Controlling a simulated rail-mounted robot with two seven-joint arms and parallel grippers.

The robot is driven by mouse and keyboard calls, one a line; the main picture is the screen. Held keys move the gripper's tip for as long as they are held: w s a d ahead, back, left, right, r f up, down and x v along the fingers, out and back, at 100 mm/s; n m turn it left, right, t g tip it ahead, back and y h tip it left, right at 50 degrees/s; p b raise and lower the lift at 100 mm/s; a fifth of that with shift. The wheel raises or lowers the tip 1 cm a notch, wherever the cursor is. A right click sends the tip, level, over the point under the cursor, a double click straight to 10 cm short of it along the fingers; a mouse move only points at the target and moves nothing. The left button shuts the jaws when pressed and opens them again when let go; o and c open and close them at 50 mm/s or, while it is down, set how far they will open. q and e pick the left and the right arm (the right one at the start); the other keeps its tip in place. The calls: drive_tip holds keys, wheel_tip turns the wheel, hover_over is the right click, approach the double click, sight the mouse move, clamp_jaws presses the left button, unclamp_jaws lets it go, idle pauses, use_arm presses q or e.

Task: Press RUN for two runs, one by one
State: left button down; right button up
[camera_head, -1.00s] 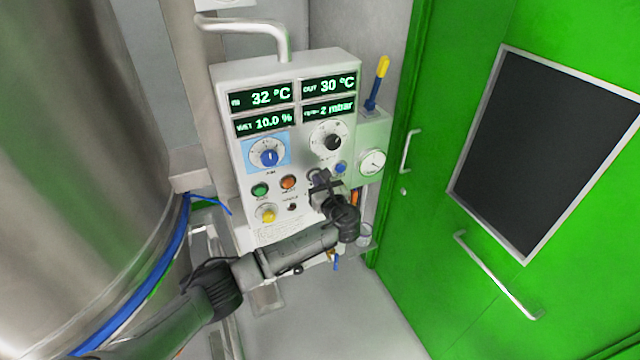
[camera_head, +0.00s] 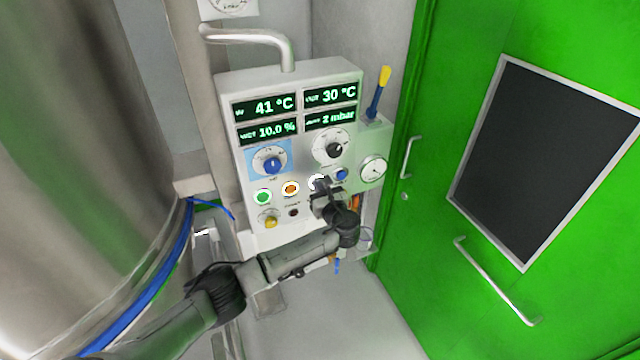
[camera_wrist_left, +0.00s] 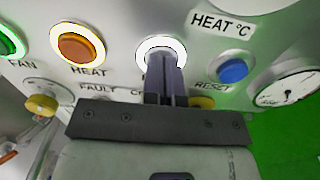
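The control panel (camera_head: 268,222) carries a row of lit buttons: a green FAN button (camera_head: 262,197), an orange HEAT button (camera_head: 290,188) and a third button (camera_head: 317,181) with a white glowing ring. The third button also shows in the left wrist view (camera_wrist_left: 161,46); its label is hidden behind my fingers. My left gripper (camera_head: 321,186) has its fingers together, with nothing between them. In the left wrist view its fingertips (camera_wrist_left: 165,62) overlap the lower face of the white-ringed button and appear to touch it. My right gripper is not in view.
A blue RESET button (camera_wrist_left: 232,71) and a gauge (camera_wrist_left: 288,88) lie right of the fingers. Dials (camera_head: 332,149) and green displays (camera_head: 264,106) sit above; the inlet reads 41 °C. A steel vessel (camera_head: 70,150) stands left, a green door (camera_head: 440,130) right.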

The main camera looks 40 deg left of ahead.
use_arm(q)
drive_tip(key=v, duration=1.3)
drive_tip(key=shift+d+p, duration=0.35)
drive_tip(key=shift+p, duration=0.1)
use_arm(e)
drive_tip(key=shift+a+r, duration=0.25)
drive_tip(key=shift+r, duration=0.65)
use_arm(q)
drive_tip(key=shift+s, duration=0.15)
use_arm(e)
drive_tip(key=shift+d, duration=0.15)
